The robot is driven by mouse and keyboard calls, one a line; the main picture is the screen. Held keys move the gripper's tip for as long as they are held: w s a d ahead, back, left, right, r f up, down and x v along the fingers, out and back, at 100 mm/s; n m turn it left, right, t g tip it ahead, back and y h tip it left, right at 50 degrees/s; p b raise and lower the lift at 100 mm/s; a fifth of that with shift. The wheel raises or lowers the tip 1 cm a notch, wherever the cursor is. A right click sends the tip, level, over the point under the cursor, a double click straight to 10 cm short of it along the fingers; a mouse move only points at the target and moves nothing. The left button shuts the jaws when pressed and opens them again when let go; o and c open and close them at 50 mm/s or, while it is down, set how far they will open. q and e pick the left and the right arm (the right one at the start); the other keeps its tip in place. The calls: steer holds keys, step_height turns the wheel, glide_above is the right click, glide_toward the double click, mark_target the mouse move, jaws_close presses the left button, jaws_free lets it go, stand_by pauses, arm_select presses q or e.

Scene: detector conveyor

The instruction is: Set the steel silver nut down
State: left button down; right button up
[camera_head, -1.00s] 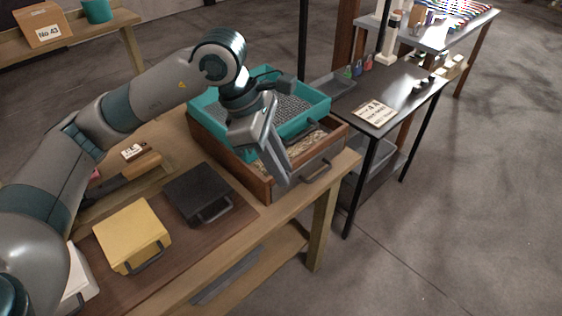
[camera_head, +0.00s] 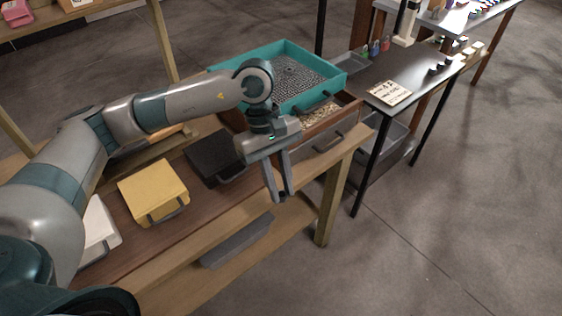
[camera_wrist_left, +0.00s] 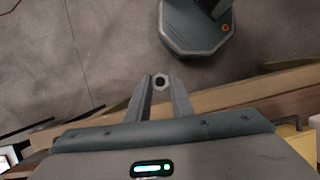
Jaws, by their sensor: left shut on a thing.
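The steel silver nut (camera_wrist_left: 160,82) shows in the left wrist view as a small hexagonal ring between the fingertips. My left gripper (camera_head: 280,199) is shut on it, and it also shows in the left wrist view (camera_wrist_left: 160,85). In the head view the fingers point down just past the front edge of the wooden workbench, and the nut is too small to make out there. My right gripper is in neither view.
On the workbench (camera_head: 285,180) are a yellow box (camera_head: 152,189), a black box (camera_head: 212,155) and a white box (camera_head: 100,228). A teal tray (camera_head: 338,82) sits on a wooden box behind. A dark table (camera_head: 405,75) stands to the right. A grey tray (camera_head: 235,245) lies on the lower shelf.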

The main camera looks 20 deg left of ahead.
arm_select(q)
steer(key=s+a+f+m+g+y, duration=0.1)
steer(key=s+a+f+m, duration=0.1)
steer(key=f+m, duration=0.3)
steer(key=s+a+f+m+g+y, duration=0.1)
steer(key=s+a+f+m+y, duration=0.1)
steer(key=f+m, duration=0.3)
steer(key=shift+s+a+f+m, duration=0.35)
steer(key=shift+s+f, duration=0.25)
steer(key=shift+f, duration=0.35)
